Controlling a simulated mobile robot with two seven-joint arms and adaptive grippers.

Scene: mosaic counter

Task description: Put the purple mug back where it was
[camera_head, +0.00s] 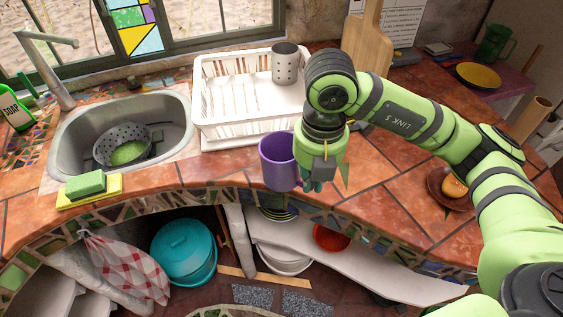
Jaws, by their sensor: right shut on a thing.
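The purple mug (279,164) is upright near the front edge of the tiled counter, in front of the white dish rack. My right gripper (318,181) is at the mug's right side and is shut on it, probably at the handle, which the gripper hides. I cannot tell whether the mug's base touches the counter or is slightly above it. My left gripper is not in view.
The white dish rack (215,105) holds a grey utensil cup (286,64). The sink (65,133) has a grey colander (107,153). A green sponge (86,184) lies front left. A brown plate (436,188) with a bread roll stands right. A cutting board (368,42) leans behind.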

